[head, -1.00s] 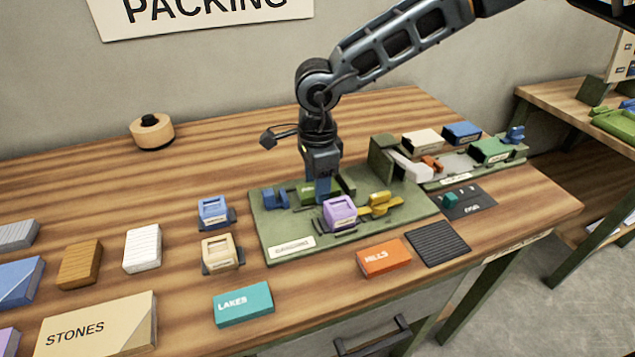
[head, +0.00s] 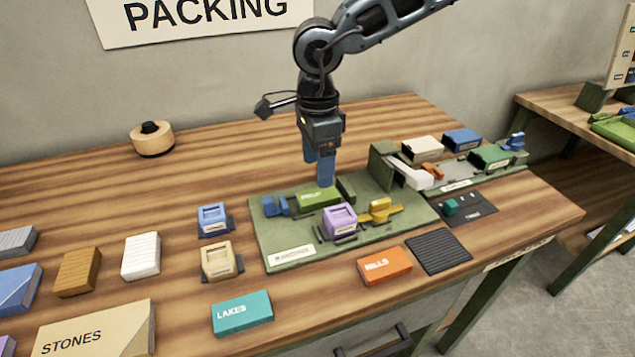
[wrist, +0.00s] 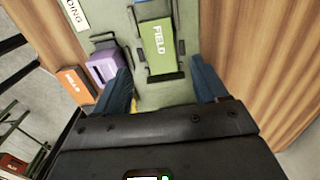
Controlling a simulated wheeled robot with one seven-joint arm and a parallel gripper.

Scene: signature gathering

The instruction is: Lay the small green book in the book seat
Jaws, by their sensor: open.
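The small green book (head: 318,197), lettered FIELD, lies flat on the green board (head: 285,250) toward its back. In the wrist view the book (wrist: 159,47) lies between dark bracket pieces of the book seat (wrist: 139,55). Whether it sits fully down in the seat is hard to tell. My gripper (head: 320,182) is open and empty above the book, apart from it. In the wrist view its blue fingers stand on either side of the book (wrist: 160,66).
A purple block (head: 340,222) stands in front of the book, with a blue clamp (head: 275,206) at left and a yellow piece (head: 380,211) at right. A dark green upright block (head: 382,165) stands at the board's back right. Orange (head: 384,266) and teal (head: 242,313) books lie in front.

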